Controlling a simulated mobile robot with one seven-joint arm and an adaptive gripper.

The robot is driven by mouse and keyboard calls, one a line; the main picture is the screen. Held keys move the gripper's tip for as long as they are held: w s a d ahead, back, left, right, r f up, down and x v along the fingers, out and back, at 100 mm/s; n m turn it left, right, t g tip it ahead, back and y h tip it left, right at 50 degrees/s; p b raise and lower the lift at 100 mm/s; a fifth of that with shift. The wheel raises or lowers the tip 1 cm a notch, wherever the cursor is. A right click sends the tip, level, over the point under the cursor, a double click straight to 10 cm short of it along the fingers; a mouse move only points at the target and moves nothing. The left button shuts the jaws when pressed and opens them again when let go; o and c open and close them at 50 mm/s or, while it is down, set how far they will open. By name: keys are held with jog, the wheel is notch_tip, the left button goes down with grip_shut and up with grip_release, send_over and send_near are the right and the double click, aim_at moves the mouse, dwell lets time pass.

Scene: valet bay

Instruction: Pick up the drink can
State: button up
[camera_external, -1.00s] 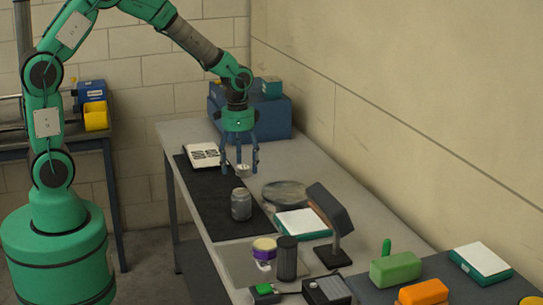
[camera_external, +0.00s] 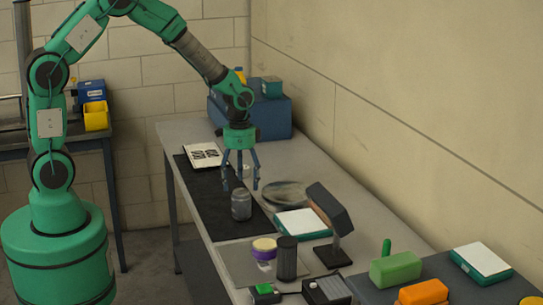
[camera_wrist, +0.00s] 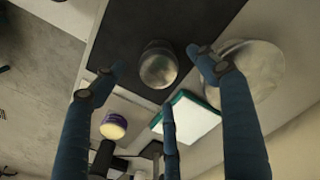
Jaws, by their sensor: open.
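A grey, can-like cylinder (camera_external: 241,206) stands upright on the black mat (camera_external: 207,185); it is the likeliest drink can, though no label can be read. In the wrist view the can (camera_wrist: 158,66) shows its top from above, between the spread fingers. My gripper (camera_external: 240,184) is open and empty, its three blue fingers pointing down just above and slightly behind the can. I see no contact with it. A small pale object (camera_external: 246,172) behind the fingers is partly hidden.
A round grey disc (camera_external: 286,194) lies right of the mat. A white-topped teal box (camera_external: 301,223) and a dark lamp-like stand (camera_external: 333,222) are nearer the front. A purple and cream jar (camera_external: 264,250) and a dark cylinder (camera_external: 287,258) stand in front. A blue bin (camera_external: 270,118) is at the back.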

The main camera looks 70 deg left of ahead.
aim_at(241, 191)
jog(key=shift+f, duration=1.75)
jog(key=shift+f, duration=0.15)
jog(key=shift+s+d+f+b, duration=0.1)
jog(key=shift+f+b, duration=0.1)
jog(key=shift+f, duration=1.05)
jog(key=shift+d+f+b, duration=0.1)
jog(key=shift+f+b, duration=0.05)
jog(key=shift+f, duration=1.1)
jog(key=c, duration=1.6)
